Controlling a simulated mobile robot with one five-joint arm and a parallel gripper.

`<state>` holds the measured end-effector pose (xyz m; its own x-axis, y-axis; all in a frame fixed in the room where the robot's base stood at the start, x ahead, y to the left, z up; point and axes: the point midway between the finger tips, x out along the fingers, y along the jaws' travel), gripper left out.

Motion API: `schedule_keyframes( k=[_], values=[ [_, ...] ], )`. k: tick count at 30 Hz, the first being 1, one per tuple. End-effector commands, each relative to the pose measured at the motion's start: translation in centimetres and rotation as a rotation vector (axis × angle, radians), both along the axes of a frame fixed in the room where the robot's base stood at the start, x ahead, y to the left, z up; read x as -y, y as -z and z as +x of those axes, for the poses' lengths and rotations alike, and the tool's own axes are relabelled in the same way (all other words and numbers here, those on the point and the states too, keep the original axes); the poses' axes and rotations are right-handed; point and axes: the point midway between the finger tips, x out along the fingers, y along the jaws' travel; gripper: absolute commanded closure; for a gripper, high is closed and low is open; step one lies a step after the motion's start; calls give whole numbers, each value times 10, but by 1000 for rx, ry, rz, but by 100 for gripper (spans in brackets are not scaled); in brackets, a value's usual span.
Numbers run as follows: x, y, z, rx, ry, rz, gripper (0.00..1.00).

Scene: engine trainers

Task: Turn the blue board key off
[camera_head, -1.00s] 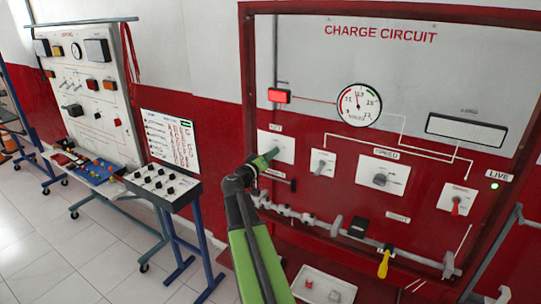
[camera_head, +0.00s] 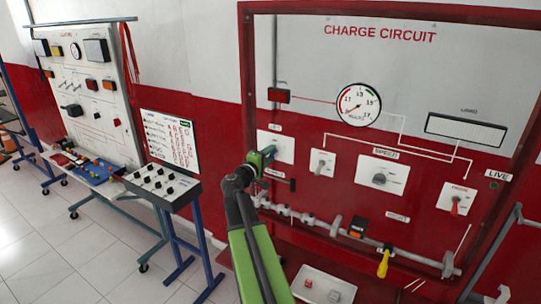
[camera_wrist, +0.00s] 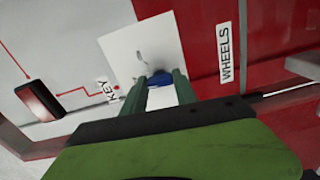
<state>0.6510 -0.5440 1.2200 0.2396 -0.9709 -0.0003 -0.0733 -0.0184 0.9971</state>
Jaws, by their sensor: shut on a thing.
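The blue board key (camera_wrist: 158,80) shows in the wrist view on a white plate (camera_wrist: 128,50) beside a label reading KEY. My gripper (camera_wrist: 160,84) is shut on the key, with one green finger on either side of it. In the head view my green gripper (camera_head: 264,156) is at the white key plate (camera_head: 284,148) on the left of the CHARGE CIRCUIT board (camera_head: 275,35). It hides the key there. The red lamp (camera_head: 279,96) above the plate is dark, and the small LIVE lamp (camera_head: 493,185) is unlit.
Other switch plates (camera_head: 322,162) and a dial (camera_head: 379,179) sit right of my gripper. A pipe rail (camera_head: 310,218) with a yellow-handled tool (camera_head: 383,265) runs below. A white tray (camera_head: 345,291) lies underneath. Another trainer board (camera_head: 100,125) stands at the left.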

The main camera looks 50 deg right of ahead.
Motion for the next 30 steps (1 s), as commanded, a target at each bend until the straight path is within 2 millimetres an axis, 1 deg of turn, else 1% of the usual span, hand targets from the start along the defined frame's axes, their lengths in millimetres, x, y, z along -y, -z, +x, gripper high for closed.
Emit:
schedule_keyframes(
  k=[9, 22, 23, 27, 28, 30],
  values=[
    [-2, 2, 1, -77, -2, -14, 100],
    [-2, 2, 1, -86, -3, -16, 100],
    [-2, 2, 1, -86, -3, -16, 64],
    [-2, 1, 1, -86, -2, -18, 46],
    [-2, 1, 1, -86, -2, -18, 44],
    [-2, 1, 1, -87, -2, -20, 44]
  ],
)
